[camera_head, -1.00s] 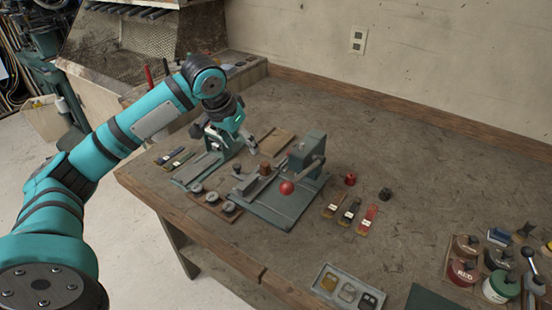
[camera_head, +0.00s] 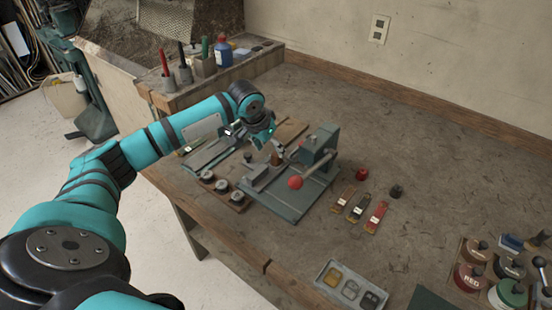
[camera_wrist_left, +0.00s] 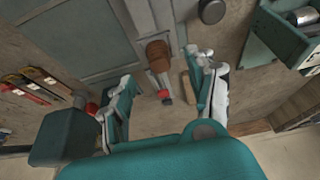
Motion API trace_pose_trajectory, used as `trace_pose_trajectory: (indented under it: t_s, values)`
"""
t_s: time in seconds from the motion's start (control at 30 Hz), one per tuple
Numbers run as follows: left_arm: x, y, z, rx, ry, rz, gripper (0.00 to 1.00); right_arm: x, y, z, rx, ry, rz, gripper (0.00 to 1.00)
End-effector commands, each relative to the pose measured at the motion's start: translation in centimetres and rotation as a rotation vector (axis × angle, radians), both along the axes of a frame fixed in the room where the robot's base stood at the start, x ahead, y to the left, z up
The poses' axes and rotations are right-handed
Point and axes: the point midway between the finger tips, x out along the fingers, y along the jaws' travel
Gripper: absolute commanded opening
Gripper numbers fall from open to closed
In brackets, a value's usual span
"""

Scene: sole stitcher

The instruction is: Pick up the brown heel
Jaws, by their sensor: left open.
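The brown heel (camera_head: 276,159) is a small upright block on the green-grey machine (camera_head: 284,208) on the bench. In the left wrist view the brown heel (camera_wrist_left: 158,55) lies between and just beyond my open fingers, with clear space on both sides. My left gripper (camera_head: 277,146) is open and empty, close above and behind the heel in the head view. In the left wrist view my left gripper (camera_wrist_left: 165,78) has its two fingers spread wide. My right gripper is not in view.
The machine's upright post (camera_head: 322,145) and its lever with a red ball (camera_head: 295,183) stand just right of the heel. A board with round metal pieces (camera_head: 222,187) lies to the left. A grey tray (camera_head: 338,270) is at the front.

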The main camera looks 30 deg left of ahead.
Motion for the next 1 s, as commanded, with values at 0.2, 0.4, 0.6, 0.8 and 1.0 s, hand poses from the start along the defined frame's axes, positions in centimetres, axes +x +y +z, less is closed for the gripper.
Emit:
trace_pose_trajectory:
  t_s: [0.2,0.4,0.6,0.8,1.0]
  values:
    - [1.1,-0.2,-2.5,-0.001,0.005,0.001,0.57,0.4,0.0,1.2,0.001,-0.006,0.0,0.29]
    - [2.0,-0.2,-4.6,0.001,0.002,-0.001,0.57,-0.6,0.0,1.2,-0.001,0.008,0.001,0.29]
    - [2.0,-0.2,-4.8,0.001,0.001,-0.001,0.57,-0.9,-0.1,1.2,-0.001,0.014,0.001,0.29]
    - [2.0,-0.2,-4.7,0.001,0.001,-0.001,0.36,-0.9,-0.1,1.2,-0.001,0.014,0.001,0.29]
    - [2.0,-0.2,-4.7,0.001,0.001,-0.001,0.1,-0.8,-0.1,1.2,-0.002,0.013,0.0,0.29]
